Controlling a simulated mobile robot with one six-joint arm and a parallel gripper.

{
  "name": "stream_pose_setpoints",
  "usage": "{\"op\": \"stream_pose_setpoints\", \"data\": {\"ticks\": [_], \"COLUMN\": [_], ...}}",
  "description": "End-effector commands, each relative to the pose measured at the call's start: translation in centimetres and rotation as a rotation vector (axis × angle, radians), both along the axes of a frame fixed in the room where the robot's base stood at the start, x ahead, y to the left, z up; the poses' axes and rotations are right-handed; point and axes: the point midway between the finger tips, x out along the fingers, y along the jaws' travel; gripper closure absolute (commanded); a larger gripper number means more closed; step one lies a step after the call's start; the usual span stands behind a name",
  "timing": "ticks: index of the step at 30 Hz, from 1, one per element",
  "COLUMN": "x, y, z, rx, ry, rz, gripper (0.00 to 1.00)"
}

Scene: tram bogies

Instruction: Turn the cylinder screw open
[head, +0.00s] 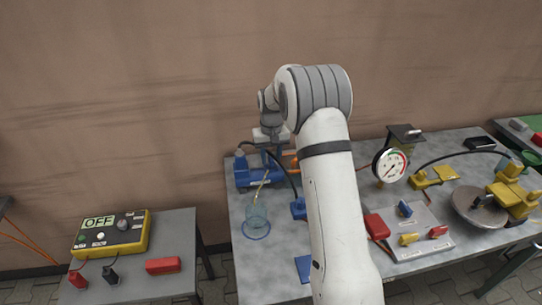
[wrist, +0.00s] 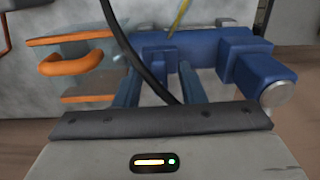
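The blue cylinder (head: 247,178) stands at the back left of the grey table, partly hidden behind my gripper (head: 271,147). In the wrist view the blue cylinder (wrist: 225,60) lies across the top, with a round metal end (wrist: 278,94) at the right. My gripper (wrist: 160,78) points at it, its two bluish fingers apart. A small blue block (wrist: 158,60) of the cylinder shows between or just beyond the fingertips. I cannot tell whether the fingers touch it. I cannot make out the screw clearly; a thin yellow tube (wrist: 180,18) rises near that block.
A black hose (wrist: 118,35) crosses in front of the left finger and between the fingers. An orange part (wrist: 72,62) lies left. A pressure gauge (head: 390,165) and a grey valve panel (head: 420,228) are right of my arm.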

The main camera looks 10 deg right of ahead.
Motion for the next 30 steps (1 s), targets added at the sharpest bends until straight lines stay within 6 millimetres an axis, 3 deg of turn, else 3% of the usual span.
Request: {"op": "stream_pose_setpoints", "data": {"ticks": [5, 18, 30], "x": [0.0, 0.1, 0.0], "y": [0.0, 0.0, 0.0], "z": [0.5, 7.0, 7.8], "rx": [0.000, 0.000, 0.000], "ry": [0.000, -0.002, 0.001], "rz": [0.000, 0.001, 0.001], "gripper": [0.64, 0.64, 0.64]}}
